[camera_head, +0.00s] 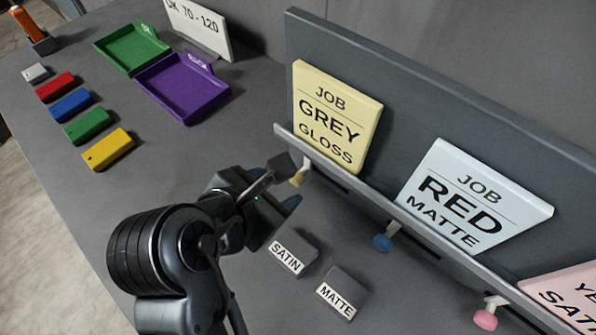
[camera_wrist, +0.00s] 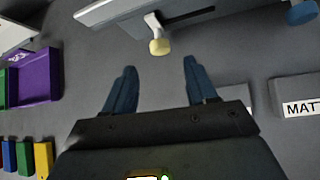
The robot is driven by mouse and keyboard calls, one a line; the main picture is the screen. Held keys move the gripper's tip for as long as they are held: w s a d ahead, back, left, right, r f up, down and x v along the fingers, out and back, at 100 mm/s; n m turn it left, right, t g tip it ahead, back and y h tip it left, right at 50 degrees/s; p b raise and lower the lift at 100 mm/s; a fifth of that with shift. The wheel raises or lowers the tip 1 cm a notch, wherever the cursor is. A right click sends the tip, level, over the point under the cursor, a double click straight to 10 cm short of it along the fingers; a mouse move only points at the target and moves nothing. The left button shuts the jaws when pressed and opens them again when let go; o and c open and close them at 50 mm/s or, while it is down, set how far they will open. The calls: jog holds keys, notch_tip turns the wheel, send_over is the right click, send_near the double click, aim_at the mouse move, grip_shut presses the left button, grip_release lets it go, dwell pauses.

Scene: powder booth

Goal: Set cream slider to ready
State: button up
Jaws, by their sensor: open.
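The cream slider (camera_head: 299,178) is a small round cream knob on a pale stem, under the ledge of the grey board, below the yellow JOB GREY GLOSS card (camera_head: 336,114). In the wrist view the cream knob (camera_wrist: 160,47) is at the left end of a dark slot (camera_wrist: 190,18) that runs to the right. My gripper (camera_head: 288,184) is open and empty close to the knob. In the wrist view my gripper (camera_wrist: 160,63) has its two blue fingers apart, with the knob just beyond and between their tips, not visibly touched. No ready mark is legible.
A blue knob (camera_head: 382,243) and a pink knob (camera_head: 485,320) are farther right along the ledge (camera_head: 440,246). SATIN (camera_head: 293,251) and MATTE (camera_head: 342,292) blocks stand near my gripper. Green (camera_head: 131,49) and purple (camera_head: 183,88) trays and several coloured blocks are at left.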

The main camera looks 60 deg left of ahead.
aim_at(293, 181)
jog(key=shift+x, duration=3.05)
grip_shut()
